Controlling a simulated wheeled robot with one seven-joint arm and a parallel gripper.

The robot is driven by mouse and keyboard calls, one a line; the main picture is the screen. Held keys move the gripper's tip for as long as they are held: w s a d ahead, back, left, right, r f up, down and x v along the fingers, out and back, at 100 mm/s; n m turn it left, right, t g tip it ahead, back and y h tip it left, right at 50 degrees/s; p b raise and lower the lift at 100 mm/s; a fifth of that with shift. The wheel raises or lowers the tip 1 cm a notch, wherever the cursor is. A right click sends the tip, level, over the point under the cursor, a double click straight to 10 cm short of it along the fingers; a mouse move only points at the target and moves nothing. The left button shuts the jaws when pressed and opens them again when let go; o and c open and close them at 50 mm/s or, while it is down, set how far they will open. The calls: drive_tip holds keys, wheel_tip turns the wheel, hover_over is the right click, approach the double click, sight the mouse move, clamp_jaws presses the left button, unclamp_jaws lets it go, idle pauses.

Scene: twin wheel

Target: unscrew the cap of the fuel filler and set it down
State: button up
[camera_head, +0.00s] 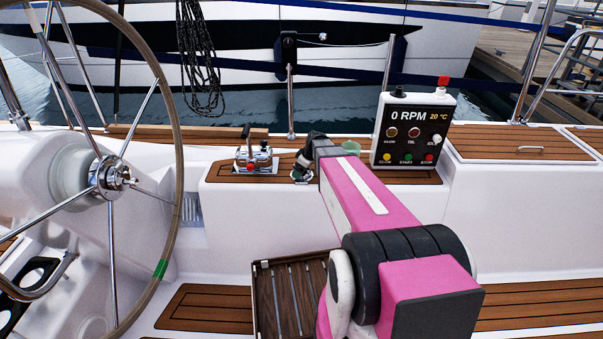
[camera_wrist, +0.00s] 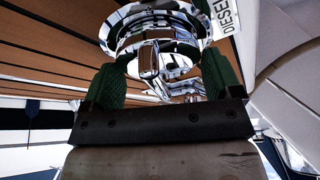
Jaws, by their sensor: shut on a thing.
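The chrome fuel filler (camera_wrist: 150,14) shows at the top of the wrist view, a bright round flange in the teak deck, beside a DIESEL label (camera_wrist: 227,14). The chrome cap (camera_wrist: 150,62) is between the green finger pads of my gripper (camera_wrist: 164,80), which is shut on it. I cannot tell whether the cap still touches the filler or stands apart from it. In the head view my gripper (camera_head: 302,168) points down at the teak-topped ledge, left of the control box. The filler and cap are mostly hidden there by my gripper and small in the picture.
A control box (camera_head: 413,130) reading 0 RPM stands to the right, with a green cup-like thing (camera_head: 351,147) before it. A chrome lever unit (camera_head: 253,157) stands left of my gripper. The steering wheel (camera_head: 172,120) is further left. A slatted wooden tray (camera_head: 262,300) is below.

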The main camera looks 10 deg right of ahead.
drive_tip(key=n+g, duration=0.1)
drive_tip(key=n, duration=0.1)
drive_tip(key=n+g+y, duration=0.1)
drive_tip(key=n, duration=0.2)
drive_tip(key=shift+r, duration=1.9)
drive_tip(key=shift+r, duration=1.85)
drive_tip(key=shift+w, duration=0.1)
